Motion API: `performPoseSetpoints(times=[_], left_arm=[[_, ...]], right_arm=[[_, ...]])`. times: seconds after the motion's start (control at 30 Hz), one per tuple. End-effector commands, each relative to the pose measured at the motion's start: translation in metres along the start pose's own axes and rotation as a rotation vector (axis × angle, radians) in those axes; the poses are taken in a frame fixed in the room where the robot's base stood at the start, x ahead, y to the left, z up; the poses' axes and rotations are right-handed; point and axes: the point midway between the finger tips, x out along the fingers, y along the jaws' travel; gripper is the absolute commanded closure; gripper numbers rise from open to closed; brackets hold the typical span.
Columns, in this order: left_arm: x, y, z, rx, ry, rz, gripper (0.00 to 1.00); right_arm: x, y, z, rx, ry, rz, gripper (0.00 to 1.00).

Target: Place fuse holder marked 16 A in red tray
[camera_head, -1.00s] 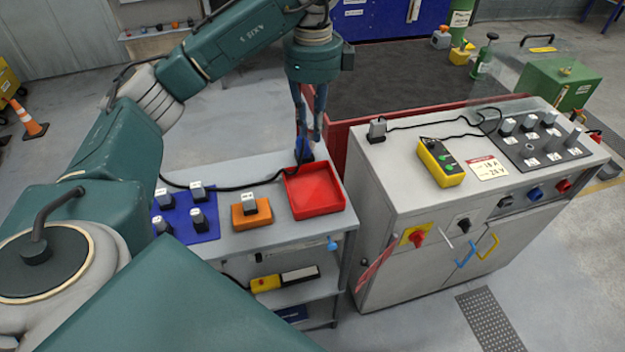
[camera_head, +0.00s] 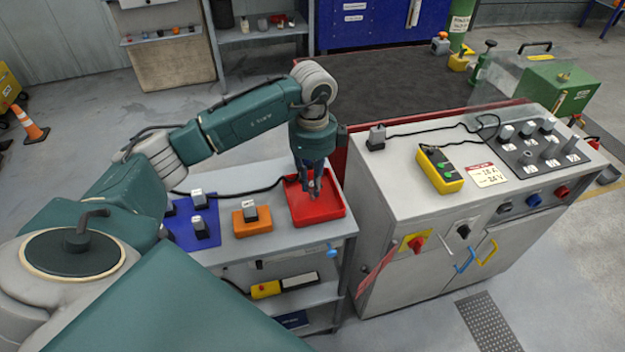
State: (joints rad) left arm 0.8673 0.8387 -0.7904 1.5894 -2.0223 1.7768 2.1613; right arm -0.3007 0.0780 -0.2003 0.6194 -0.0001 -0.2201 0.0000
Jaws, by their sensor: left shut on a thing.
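The red tray (camera_head: 334,213) sits on the right end of the small grey bench. My left gripper (camera_head: 314,193) points down over the middle of the tray, with its fingers low inside the rim outline. It is shut on a small fuse holder, mostly hidden between the fingers; its marking cannot be read. Whether the holder touches the tray floor I cannot tell. Other grey fuse holders stand on a blue mat (camera_head: 183,236), such as one at the back (camera_head: 198,199) and one at the front (camera_head: 200,227). My right gripper is not in view.
An orange block (camera_head: 253,227) bearing a grey fuse holder (camera_head: 250,212) stands between mat and tray. A black cable (camera_head: 235,190) runs along the bench's back. The grey control cabinet (camera_head: 400,185) rises close on the right, with a yellow pendant (camera_head: 440,170) on top.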

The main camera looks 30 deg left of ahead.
Motion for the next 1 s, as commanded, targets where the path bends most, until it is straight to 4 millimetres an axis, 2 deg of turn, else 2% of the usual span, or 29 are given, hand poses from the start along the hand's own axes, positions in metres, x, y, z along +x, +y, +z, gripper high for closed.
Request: performPoseSetpoints(times=[0.27,0.3,0.4,0.77,0.87,1.0], left_arm=[[0.003,0.0,0.0,0.0,0.0,0.0,1.0],[0.004,0.0,0.0,0.0,0.0,0.0,0.81],[0.003,0.0,0.0,0.0,0.0,0.0,0.65],[-0.003,-0.001,0.0,0.0,0.0,-0.002,0.65],[-0.014,-0.002,0.0,-0.001,0.0,-0.006,0.65],[-0.042,-0.003,0.0,-0.001,0.0,-0.009,0.65]], right_arm=[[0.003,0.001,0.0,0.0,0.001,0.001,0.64],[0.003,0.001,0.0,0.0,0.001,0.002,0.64],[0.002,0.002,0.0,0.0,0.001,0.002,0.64],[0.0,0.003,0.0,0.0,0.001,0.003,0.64],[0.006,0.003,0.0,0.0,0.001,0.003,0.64],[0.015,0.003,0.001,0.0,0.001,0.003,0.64]])
